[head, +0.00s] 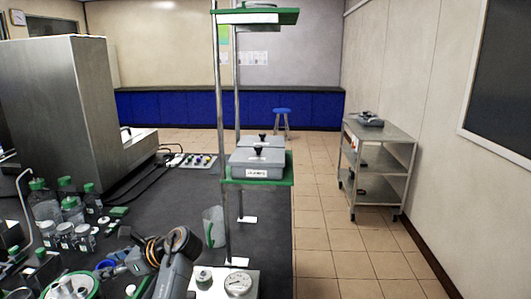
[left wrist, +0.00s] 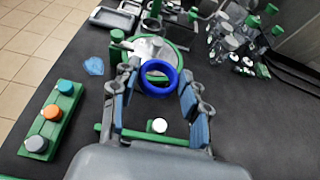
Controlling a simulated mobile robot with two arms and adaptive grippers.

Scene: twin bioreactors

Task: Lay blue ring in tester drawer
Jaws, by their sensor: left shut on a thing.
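The blue ring (left wrist: 158,80) is held between the fingertips of my left gripper (left wrist: 159,78) in the left wrist view. It is tilted toward the camera, with its open centre visible. In the head view the blue ring (head: 105,265) shows at the lower left, beside my left gripper (head: 122,262), low over the dark bench. Behind the ring in the wrist view is a round device with a green rim (left wrist: 182,66). I cannot make out a tester drawer for certain. My right gripper is not in view.
A green rack (left wrist: 52,118) with blue, orange and grey caps stands left in the wrist view. Clear bottles with green caps (head: 45,205) crowd the bench's left side. A metal post (head: 222,120) carries green shelves (head: 288,170). The bench (head: 165,205) has bare room mid-picture.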

